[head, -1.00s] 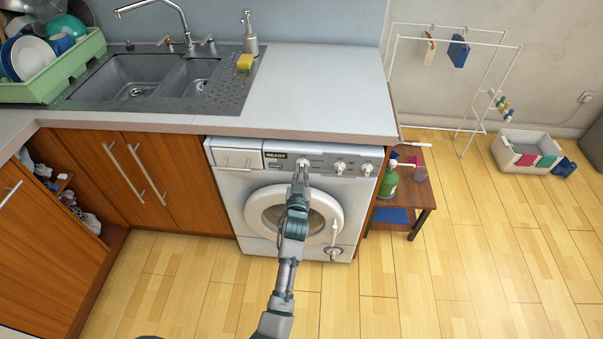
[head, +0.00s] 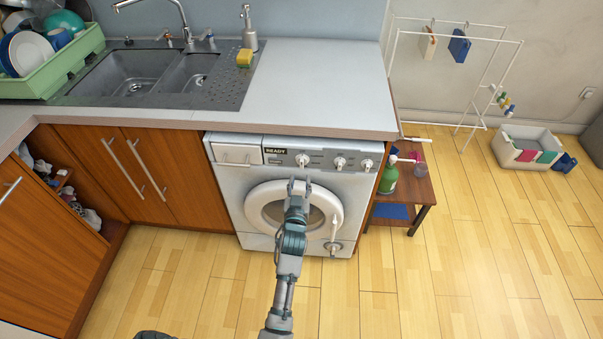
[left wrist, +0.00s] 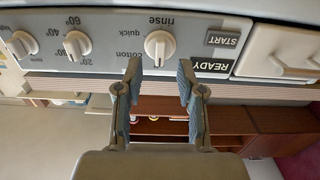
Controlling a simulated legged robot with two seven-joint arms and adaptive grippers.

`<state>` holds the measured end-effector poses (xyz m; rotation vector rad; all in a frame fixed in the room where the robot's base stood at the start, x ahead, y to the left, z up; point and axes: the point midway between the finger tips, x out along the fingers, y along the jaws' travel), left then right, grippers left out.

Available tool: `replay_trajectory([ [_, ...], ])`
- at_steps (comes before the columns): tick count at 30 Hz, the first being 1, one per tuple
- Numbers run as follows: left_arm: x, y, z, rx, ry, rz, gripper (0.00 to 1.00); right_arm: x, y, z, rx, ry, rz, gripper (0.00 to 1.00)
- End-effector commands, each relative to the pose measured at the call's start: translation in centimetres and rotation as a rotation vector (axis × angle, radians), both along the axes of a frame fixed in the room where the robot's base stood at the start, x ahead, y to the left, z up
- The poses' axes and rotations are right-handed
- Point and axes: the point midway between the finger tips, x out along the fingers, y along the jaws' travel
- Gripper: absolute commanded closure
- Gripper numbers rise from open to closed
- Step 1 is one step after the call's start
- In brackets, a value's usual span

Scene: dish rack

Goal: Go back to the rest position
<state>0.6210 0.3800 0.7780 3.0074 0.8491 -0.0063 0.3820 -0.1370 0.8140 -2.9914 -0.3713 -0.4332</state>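My left gripper (head: 299,187) is in front of the white washing machine (head: 226,186), overlapping the top of its round door in the head view. In the left wrist view its two fingers (left wrist: 159,75) are spread apart with nothing between them. That view is upside down and shows the control panel (left wrist: 100,42), with a program knob (left wrist: 160,45) just beyond the fingertips. A gap seems to separate fingers and knob. The display (head: 275,151) reads READY. My right gripper is not in view.
The counter (head: 320,90) overhangs the washing machine. A low wooden table (head: 424,190) with a green bottle (head: 388,179) stands right of it. A drying rack (head: 455,40) and a box (head: 512,148) are farther right. The wooden floor (head: 480,270) in front is clear.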

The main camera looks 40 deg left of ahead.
Motion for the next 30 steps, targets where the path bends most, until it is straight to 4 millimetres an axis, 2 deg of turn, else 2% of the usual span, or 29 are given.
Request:
replay_trajectory([
  [6,-1.7,-1.1,-0.1,-0.001,0.002,-0.001,0.61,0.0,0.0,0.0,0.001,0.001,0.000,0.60],
  [24,-2.1,-1.4,0.0,0.014,-0.004,-0.015,0.61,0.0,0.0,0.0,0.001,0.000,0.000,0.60],
  [26,-2.8,-2.1,0.2,0.044,-0.021,-0.047,0.61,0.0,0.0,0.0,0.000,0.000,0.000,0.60],
  [28,-4.3,-3.8,0.5,0.094,-0.051,-0.116,0.61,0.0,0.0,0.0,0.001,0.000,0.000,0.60],
  [30,-6.4,-6.8,1.0,0.146,-0.094,-0.221,0.61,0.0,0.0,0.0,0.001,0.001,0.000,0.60],
])
